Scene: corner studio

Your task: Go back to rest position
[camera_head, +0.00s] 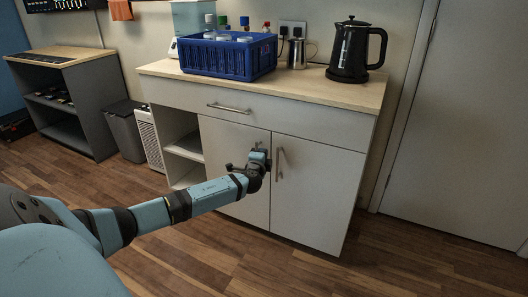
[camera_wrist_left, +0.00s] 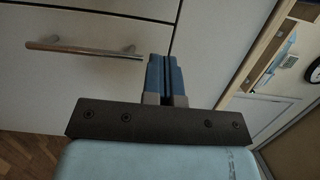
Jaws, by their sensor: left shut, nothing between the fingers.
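My left arm reaches in from the left in the head view, and its gripper (camera_head: 258,152) is in front of the white cabinet doors (camera_head: 235,175), near the door handles. In the left wrist view the two blue fingers of the gripper (camera_wrist_left: 164,62) are together, with nothing between them. A metal bar handle (camera_wrist_left: 85,48) on a white front lies beside the fingers, apart from them in the picture. I cannot tell the exact gap to the door. My right gripper is in neither view.
The cabinet's wooden top (camera_head: 310,90) holds a blue crate (camera_head: 228,60) with bottles, a metal cup (camera_head: 297,54) and a black kettle (camera_head: 354,50). A grey bin (camera_head: 124,130) and a shelf unit (camera_head: 92,95) stand at left. A white door (camera_head: 465,120) is at right. The wooden floor (camera_head: 420,265) is clear at front right.

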